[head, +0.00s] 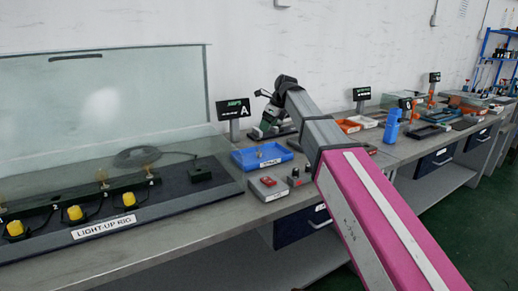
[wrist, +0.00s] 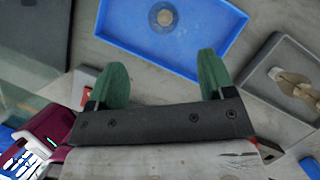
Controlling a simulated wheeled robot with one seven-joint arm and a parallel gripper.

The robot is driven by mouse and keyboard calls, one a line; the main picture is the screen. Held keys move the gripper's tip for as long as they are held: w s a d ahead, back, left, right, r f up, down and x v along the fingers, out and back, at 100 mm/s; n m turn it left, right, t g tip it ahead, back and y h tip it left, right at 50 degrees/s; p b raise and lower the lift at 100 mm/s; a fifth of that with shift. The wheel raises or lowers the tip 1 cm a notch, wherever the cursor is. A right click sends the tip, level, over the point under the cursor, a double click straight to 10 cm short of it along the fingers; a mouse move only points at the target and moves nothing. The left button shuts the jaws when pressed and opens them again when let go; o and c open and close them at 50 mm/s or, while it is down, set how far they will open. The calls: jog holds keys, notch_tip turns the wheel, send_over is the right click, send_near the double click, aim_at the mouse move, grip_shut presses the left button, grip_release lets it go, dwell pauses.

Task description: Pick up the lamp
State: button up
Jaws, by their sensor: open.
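A small round lamp-like piece (wrist: 163,16) with a pale centre lies in the blue tray (wrist: 128,38), at the top of the wrist view. In the head view the blue tray (head: 243,163) sits on the bench with a small brassy piece (head: 260,154) in it. My gripper (wrist: 163,72) is open and empty, its two green fingers spread apart near the tray's edge. The piece lies beyond the fingertips, not between them. In the head view my gripper (head: 268,120) hangs above the bench behind the tray.
A grey tray (wrist: 270,65) with a pale metal piece lies at right in the wrist view. A grey box (head: 268,190) with a red part stands in front of the blue tray. The light-up rig (head: 120,225), with yellow lamps, fills the left. Sign A (head: 233,108) stands behind.

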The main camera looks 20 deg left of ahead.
send_over(259, 153)
jog(key=d, duration=0.1)
jog(key=f, duration=0.5)
jog(key=shift+w+d, duration=0.1)
jog(key=shift+d, duration=0.1)
jog(key=shift+w+x, duration=0.2)
jog(key=shift+x, duration=1.1)
jog(key=shift+w+x, duration=0.15)
jog(key=shift+x, duration=1.15)
jog(key=shift+d, duration=0.15)
jog(key=c, duration=1)
